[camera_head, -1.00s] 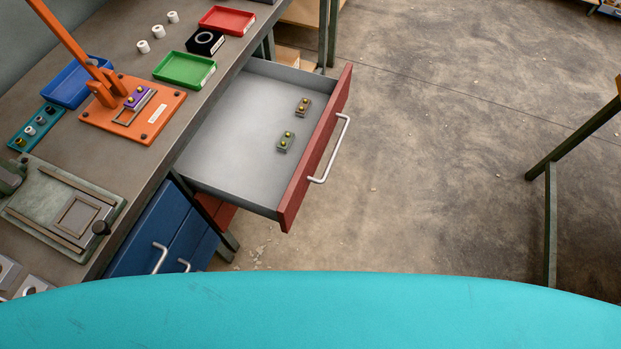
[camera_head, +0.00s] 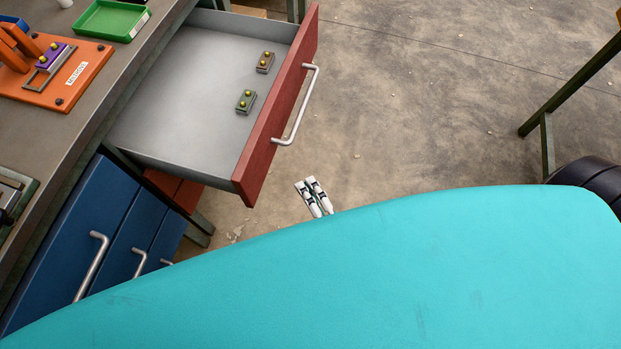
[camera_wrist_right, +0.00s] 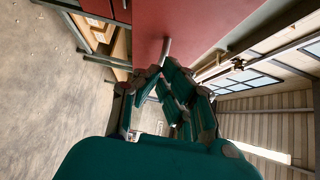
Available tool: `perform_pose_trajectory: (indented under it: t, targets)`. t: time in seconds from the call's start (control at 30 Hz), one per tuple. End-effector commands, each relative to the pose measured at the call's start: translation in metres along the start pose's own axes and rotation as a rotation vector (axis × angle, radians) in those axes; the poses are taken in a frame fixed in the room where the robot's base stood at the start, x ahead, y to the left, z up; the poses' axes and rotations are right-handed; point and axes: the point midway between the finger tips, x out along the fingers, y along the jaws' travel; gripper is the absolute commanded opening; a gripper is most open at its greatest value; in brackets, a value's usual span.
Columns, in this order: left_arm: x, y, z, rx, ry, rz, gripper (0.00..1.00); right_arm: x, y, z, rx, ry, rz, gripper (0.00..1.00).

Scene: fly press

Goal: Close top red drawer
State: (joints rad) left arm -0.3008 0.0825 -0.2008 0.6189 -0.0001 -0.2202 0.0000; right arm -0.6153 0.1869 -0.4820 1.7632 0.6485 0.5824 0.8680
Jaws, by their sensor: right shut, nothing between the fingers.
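The top red drawer (camera_head: 282,100) is pulled far out of the workbench in the head view. Its grey inside holds two small blocks with yellow knobs, and a silver bar handle (camera_head: 300,108) runs along its red front. My right gripper (camera_head: 310,184) is shut and empty, in front of the drawer's near corner and apart from the handle in that view. In the right wrist view the gripper's fingers (camera_wrist_right: 168,88) show close before a red panel with a pale handle piece (camera_wrist_right: 166,47); contact cannot be told. My left gripper is out of view.
The workbench (camera_head: 90,110) on the left carries an orange fixture (camera_head: 70,80) and a green tray (camera_head: 112,20). Blue drawers (camera_head: 75,240) with handles are under it. Bare floor (camera_head: 430,100) lies right of the drawer. A metal frame leg (camera_head: 547,145) stands at the right.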

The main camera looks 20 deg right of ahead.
Motion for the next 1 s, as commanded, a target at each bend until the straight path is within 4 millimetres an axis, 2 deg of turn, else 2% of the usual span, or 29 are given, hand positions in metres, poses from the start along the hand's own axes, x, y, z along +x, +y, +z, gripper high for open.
perform_pose_trajectory:
  t: [0.03,0.2,0.27,0.4,0.6,1.0]
  targets:
    - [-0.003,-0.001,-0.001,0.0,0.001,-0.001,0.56,0.013,-0.003,-0.001,0.0,0.003,-0.005,0.0]
    - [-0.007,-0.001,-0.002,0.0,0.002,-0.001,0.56,0.05,-0.002,0.0,-0.001,0.001,-0.003,0.0]
    - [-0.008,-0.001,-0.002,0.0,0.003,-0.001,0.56,0.061,-0.002,0.0,-0.002,0.0,-0.002,0.0]
    - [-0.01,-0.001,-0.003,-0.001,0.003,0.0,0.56,0.074,-0.001,0.018,0.0,0.0,0.0,0.0]
    - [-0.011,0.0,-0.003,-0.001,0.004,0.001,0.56,0.084,0.0,0.027,-0.002,0.0,0.001,0.0]
    - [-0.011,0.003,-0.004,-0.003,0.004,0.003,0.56,0.085,0.001,0.028,-0.003,-0.001,0.001,0.0]
